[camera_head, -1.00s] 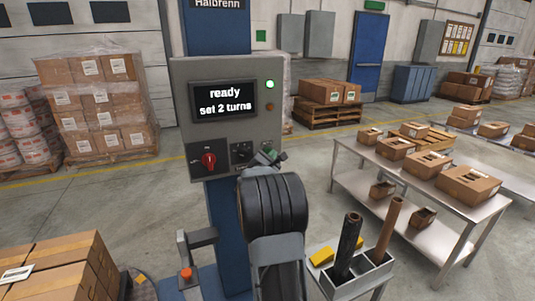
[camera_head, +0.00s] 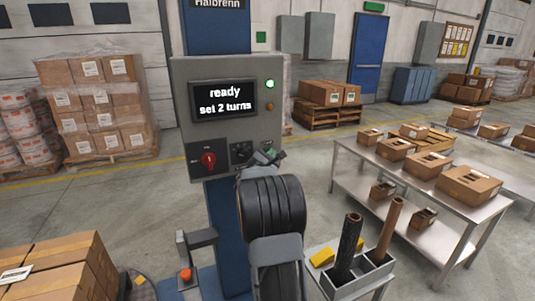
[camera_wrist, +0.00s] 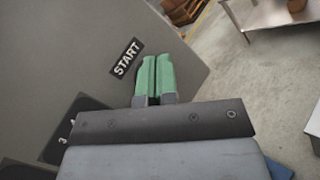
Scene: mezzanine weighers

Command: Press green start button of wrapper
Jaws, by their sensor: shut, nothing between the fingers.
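The wrapper's grey control panel (camera_head: 228,125) stands on a blue column, its screen (camera_head: 224,101) reading "ready, set 2 turns". In the wrist view the START label (camera_wrist: 125,58) shows on the grey panel face, just left of my fingertips. My gripper (camera_wrist: 153,76) has its two green-padded fingers together, empty, with their tips at the panel beside that label. In the head view my gripper (camera_head: 269,155) is at the panel's lower right corner. The green start button is not visible; my fingers may hide it. I cannot tell whether they touch it.
A red rotary switch (camera_head: 208,160) and a dark dial (camera_head: 241,152) are left of my gripper. A lit green lamp (camera_head: 269,84) is above. A bin with rolls (camera_head: 361,277) and a table of boxes (camera_head: 425,169) stand right; a carton stack (camera_head: 62,270) is front left.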

